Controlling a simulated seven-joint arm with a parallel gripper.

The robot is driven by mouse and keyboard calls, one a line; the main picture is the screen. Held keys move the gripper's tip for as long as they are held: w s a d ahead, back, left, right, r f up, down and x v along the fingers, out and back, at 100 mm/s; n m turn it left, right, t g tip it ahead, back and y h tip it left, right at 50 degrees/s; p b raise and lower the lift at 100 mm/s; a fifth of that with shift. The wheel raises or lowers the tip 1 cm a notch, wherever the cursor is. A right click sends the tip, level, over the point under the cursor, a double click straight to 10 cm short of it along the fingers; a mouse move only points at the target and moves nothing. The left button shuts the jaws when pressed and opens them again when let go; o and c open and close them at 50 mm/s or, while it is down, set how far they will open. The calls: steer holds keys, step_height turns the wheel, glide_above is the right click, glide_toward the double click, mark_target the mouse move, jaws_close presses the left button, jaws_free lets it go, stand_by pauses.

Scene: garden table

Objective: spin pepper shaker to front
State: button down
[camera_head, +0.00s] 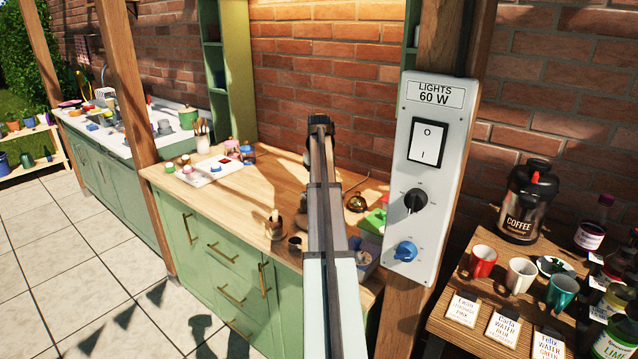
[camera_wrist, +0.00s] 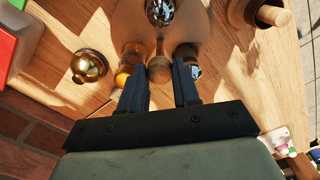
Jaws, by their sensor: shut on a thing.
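In the wrist view a pale round turntable (camera_wrist: 195,20) carries a shiny metal knob (camera_wrist: 160,12) at its middle. At its near edge a rounded wooden peg (camera_wrist: 159,72) stands between a yellow-brown jar (camera_wrist: 131,62) and a dark-and-white jar (camera_wrist: 187,52). I cannot tell which jar is the pepper shaker. My gripper (camera_wrist: 158,84) has one finger on each side of the peg and is shut on it. The fingers partly cover both jars.
A brass bell (camera_wrist: 88,66) stands left of the turntable in the wrist view, and a wooden pot (camera_wrist: 268,13) at the upper right. The head view shows the wooden counter (camera_head: 262,195), a white tray (camera_head: 212,168), and a post with a switch panel (camera_head: 431,120) right of my arm.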

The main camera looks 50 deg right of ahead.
steer(key=shift+n, duration=7.7)
steer(key=c, duration=0.8)
jaws_free()
steer(key=shift+r, duration=0.1)
step_height(320, 180, up, 14)
